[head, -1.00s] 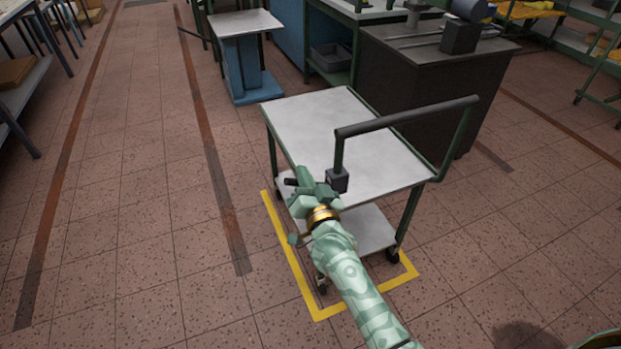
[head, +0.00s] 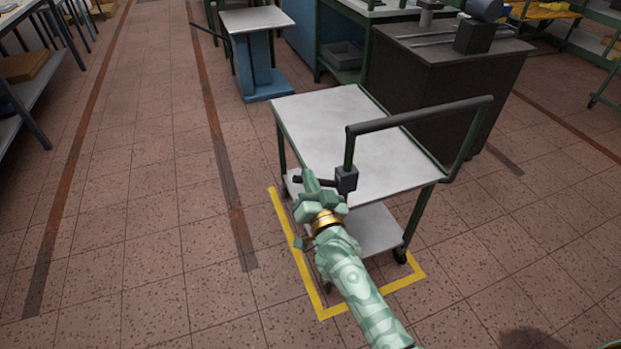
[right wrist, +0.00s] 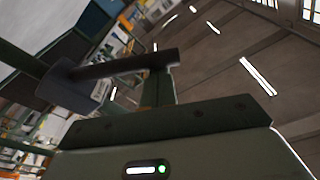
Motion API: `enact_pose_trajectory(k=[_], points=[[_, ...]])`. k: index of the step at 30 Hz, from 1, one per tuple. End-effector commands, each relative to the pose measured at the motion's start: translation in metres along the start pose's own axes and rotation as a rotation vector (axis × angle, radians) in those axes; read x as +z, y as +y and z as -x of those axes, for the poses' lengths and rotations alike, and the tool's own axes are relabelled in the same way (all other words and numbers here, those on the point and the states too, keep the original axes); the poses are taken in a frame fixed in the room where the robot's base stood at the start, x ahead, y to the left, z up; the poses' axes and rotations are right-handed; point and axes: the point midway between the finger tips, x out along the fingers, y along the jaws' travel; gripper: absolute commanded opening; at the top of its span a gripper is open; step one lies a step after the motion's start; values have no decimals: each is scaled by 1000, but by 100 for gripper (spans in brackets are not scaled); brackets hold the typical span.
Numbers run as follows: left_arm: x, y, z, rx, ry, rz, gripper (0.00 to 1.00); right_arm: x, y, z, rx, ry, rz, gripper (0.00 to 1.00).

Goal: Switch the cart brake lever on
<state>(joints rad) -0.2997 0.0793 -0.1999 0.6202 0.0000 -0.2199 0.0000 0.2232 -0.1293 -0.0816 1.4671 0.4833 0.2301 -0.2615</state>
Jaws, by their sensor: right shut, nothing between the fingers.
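The grey-white cart (head: 385,135) stands on the floor with a dark push handle (head: 420,115) along its near side. A dark box sits at the handle's lower left end, and the dark brake lever (head: 325,182) sticks out from it to the left. The lever (right wrist: 125,66) also crosses the right wrist view, roughly level there. My right gripper (head: 309,180) is shut and empty at the lever, left of the box. Its fingers (right wrist: 160,88) overlap the lever; I cannot tell whether they touch. My left gripper is not in view.
A yellow floor marking (head: 305,270) runs around the cart's near and left sides. A dark cabinet (head: 440,80) stands close behind the cart, and a small blue-legged table (head: 257,20) stands behind left. The floor left of the cart is clear.

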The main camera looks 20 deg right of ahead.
Motion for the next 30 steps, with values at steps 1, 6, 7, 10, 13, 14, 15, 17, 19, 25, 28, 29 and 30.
enact_pose_trajectory(k=[1, 6, 7, 10, 13, 14, 15, 17, 19, 25, 28, 29, 30], points=[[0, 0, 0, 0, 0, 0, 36, 1, 0, 0, -1, -1, 8, 0], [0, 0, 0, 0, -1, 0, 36, 6, 0, 1, -8, -3, 52, 0], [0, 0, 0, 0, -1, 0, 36, 7, 0, 1, -10, -3, 64, 0], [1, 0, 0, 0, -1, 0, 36, 12, 0, 2, -17, -3, 116, 0], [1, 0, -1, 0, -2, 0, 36, 20, 0, 3, -27, -3, 186, 0], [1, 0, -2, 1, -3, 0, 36, 23, 0, 3, -30, -4, 211, 0], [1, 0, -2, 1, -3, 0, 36, 26, 1, 4, -36, -4, 246, 0], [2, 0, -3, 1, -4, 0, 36, 32, 1, 5, -43, -4, 299, 0], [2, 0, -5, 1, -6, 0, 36, 38, 2, 5, -52, -3, 361, 0], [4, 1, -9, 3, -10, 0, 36, 54, 6, 8, -74, -3, 519, 0], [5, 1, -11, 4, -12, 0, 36, 61, 9, 8, -83, -3, 586, 0], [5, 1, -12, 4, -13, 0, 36, 62, 9, 9, -86, -3, 604, 0], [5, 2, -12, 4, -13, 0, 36, 64, 10, 9, -89, -3, 626, 0]])
